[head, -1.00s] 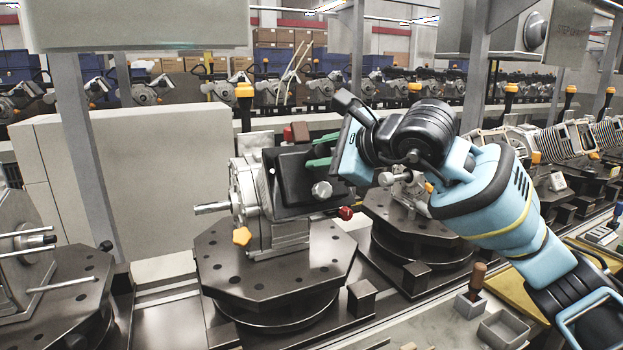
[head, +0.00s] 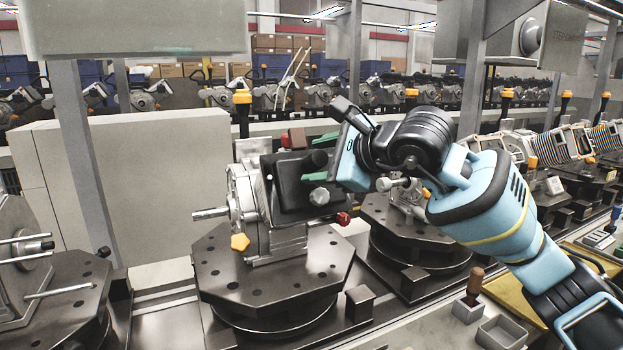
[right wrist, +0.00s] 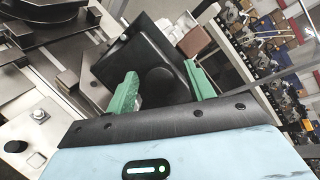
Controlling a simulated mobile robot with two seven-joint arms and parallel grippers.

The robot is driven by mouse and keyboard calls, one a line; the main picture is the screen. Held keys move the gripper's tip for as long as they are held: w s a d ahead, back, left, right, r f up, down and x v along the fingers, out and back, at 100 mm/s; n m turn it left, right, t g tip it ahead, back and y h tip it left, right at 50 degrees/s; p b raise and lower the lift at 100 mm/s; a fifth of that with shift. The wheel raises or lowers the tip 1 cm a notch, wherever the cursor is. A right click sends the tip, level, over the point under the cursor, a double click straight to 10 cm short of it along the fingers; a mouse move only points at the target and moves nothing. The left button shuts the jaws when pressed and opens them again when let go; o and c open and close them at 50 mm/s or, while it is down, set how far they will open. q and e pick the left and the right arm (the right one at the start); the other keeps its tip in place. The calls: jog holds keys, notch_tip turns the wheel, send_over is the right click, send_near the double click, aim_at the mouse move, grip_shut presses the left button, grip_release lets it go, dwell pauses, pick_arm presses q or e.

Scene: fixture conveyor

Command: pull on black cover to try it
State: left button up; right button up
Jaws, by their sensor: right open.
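The black cover (head: 283,186) is a dark, boxy part on the right side of a grey metal housing (head: 243,205). The housing stands on an octagonal dark fixture plate (head: 225,270). My right gripper (head: 318,158) comes in from the right, with its green fingers at the cover's upper right. In the right wrist view the fingers (right wrist: 161,72) are open, with the black cover (right wrist: 145,50) in front of and between them. I cannot tell whether either finger touches it. My left gripper is not in view.
A red knob (head: 343,219) and a silver knob (head: 319,196) sit close to the cover. A brown block (head: 298,138) stands at its top edge. Another round fixture (head: 420,245) is under my right arm. A grey post (head: 75,130) rises at left.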

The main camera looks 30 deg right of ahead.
jog(key=shift+s, duration=0.1)
jog(key=v, duration=0.7)
jog(key=shift+s+d+r+b, duration=0.15)
jog(key=shift+s+r+b, duration=0.15)
jog(key=shift+b, duration=0.15)
jog(key=shift+f, duration=0.1)
